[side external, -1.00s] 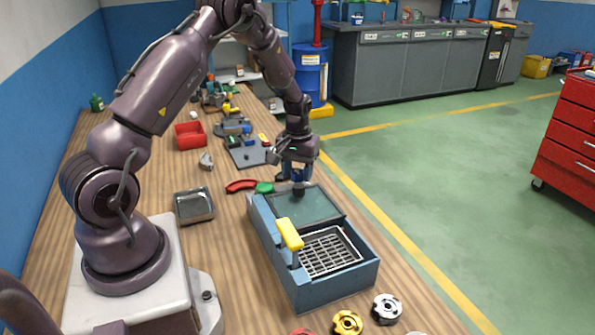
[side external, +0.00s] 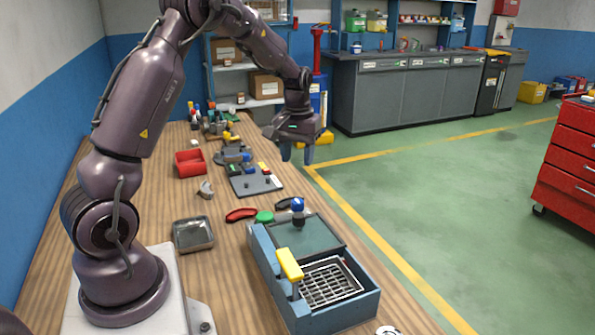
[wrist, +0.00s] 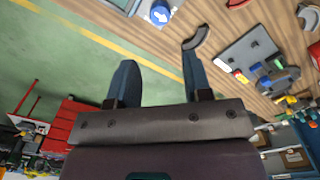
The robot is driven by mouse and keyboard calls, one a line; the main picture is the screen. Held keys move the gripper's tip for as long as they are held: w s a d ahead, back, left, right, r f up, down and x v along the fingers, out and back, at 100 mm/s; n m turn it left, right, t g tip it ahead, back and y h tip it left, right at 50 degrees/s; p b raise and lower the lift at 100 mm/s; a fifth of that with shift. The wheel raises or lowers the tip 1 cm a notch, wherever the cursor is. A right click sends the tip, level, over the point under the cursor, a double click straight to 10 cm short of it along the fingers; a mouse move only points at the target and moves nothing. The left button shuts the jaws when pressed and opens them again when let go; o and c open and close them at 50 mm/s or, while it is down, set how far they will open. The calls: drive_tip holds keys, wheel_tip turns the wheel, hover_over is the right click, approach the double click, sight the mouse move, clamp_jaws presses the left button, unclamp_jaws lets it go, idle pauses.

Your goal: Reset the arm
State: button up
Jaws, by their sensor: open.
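The box has a dark green panel (side external: 310,240), a metal grid (side external: 330,284) and a yellow-handled lever (side external: 289,264).
A red tool cabinet (side external: 570,160) stands far right. Air around my gripper is clear.

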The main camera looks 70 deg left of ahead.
drive_tip(key=shift+r, duration=0.3)
drive_tip(key=s+d+r+m+t, duration=0.2)
drive_tip(key=s+d+r+m, duration=0.2)
drive_tip(key=s+d, duration=0.5)
drive_tip(key=s+d+r+m+t, duration=0.3)
drive_tip(key=s+d+r+m, duration=0.2)
drive_tip(key=d, duration=0.8)
drive_tip(key=s+r, duration=0.3)
drive_tip(key=r, duration=0.1)
drive_tip(key=shift+s+d+r+t, duration=0.2)
drive_tip(key=shift+s+d+t, duration=0.1)
drive_tip(key=shift+s+d, duration=0.05)
